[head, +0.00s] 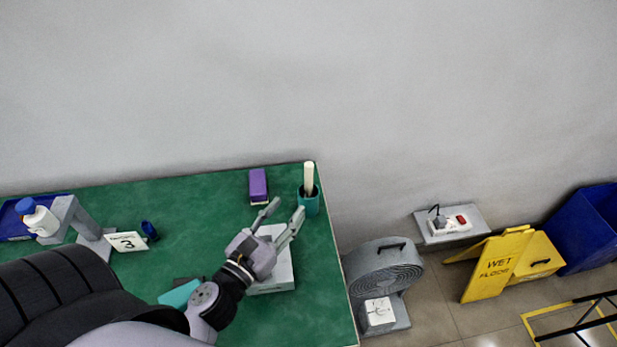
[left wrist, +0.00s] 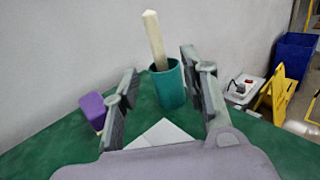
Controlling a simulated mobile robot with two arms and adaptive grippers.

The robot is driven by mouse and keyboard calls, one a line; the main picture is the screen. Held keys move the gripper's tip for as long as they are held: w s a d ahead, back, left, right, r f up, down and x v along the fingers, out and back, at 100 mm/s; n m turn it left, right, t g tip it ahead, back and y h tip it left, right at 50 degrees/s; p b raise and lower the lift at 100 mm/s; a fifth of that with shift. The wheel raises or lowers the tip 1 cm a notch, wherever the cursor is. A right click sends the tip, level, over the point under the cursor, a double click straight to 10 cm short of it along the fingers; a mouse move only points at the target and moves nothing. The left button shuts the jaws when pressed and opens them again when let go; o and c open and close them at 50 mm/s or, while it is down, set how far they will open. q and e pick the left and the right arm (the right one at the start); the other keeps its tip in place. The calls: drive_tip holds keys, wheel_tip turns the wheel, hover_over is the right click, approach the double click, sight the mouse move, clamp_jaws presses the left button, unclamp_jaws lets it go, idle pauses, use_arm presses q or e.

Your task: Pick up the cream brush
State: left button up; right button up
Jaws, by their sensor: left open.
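The cream brush (head: 309,178) stands upright in a teal cup (head: 309,204) at the back right corner of the green table. In the left wrist view the brush (left wrist: 155,40) leans slightly left, and its lower end is hidden inside the cup (left wrist: 169,84). My left gripper (head: 288,208) is open and empty, just short of the cup and to its left. In the left wrist view the cup and brush lie beyond the fingertips, between the two fingers (left wrist: 160,62). My right gripper is not in view.
A purple block-like object (head: 258,185) stands left of the cup. A white-grey box (head: 283,270) lies under my left gripper. A number 3 card (head: 127,242), blue item (head: 149,230) and white bottle (head: 38,217) are further left. The table's right edge is close to the cup.

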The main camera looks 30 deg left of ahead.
sight(306, 180)
use_arm(q)
drive_tip(key=w+p, duration=0.1)
drive_tip(key=w, duration=0.5)
drive_tip(key=shift+d+p, duration=0.1)
drive_tip(key=shift+p, duration=0.25)
drive_tip(key=shift+w+r, duration=0.15)
drive_tip(key=shift+w, duration=0.25)
drive_tip(key=w+p, duration=0.2)
drive_tip(key=w, duration=0.1)
drive_tip(key=shift+w+r, duration=0.1)
drive_tip(key=shift+w, duration=0.7)
drive_tip(key=shift+s, duration=0.1)
drive_tip(key=shift+c, duration=0.5)
clamp_jaws()
